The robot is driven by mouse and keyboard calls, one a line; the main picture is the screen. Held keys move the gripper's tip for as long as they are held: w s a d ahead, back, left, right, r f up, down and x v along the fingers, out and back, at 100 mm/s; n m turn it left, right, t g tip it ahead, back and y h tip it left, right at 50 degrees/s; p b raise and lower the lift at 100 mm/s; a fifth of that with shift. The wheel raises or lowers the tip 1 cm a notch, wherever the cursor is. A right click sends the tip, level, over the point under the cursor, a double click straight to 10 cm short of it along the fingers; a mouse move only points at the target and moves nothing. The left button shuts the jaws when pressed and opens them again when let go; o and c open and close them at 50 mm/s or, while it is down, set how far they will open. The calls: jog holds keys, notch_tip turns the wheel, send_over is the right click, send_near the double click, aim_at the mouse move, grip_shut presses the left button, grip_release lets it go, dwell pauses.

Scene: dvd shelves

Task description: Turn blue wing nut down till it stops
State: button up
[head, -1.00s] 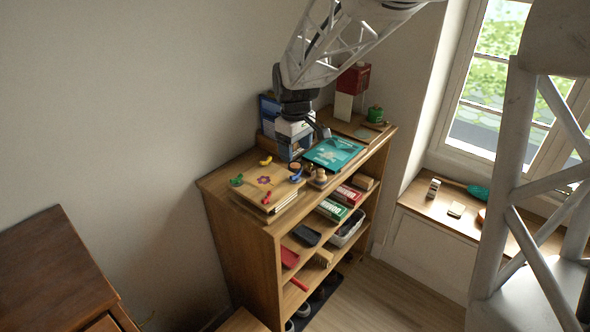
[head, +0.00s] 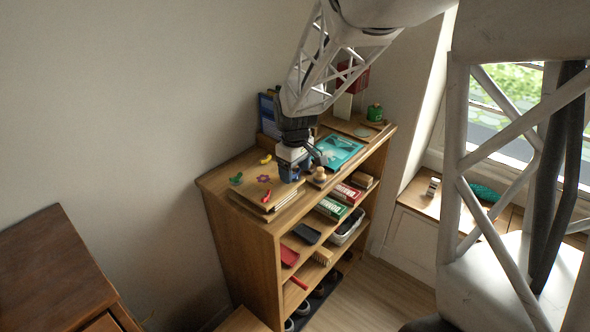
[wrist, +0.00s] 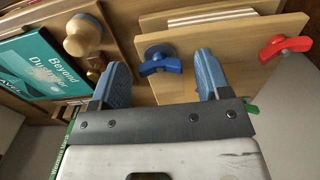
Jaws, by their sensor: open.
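In the head view my gripper (head: 290,175) is over the press's right corner and hides the blue wing nut. A red wing nut (wrist: 286,46) is on another corner; it also shows in the head view (head: 266,196).
Yellow (head: 265,159) and green (head: 236,179) wing nuts are on the press's other corners. A wooden knobbed object (wrist: 83,35) and a teal book (wrist: 35,65) lie beside the press.

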jog(key=c, duration=0.9)
jog(key=shift+m, duration=0.5)
jog(key=m, duration=1.4)
jog(key=shift+m, duration=2.4)
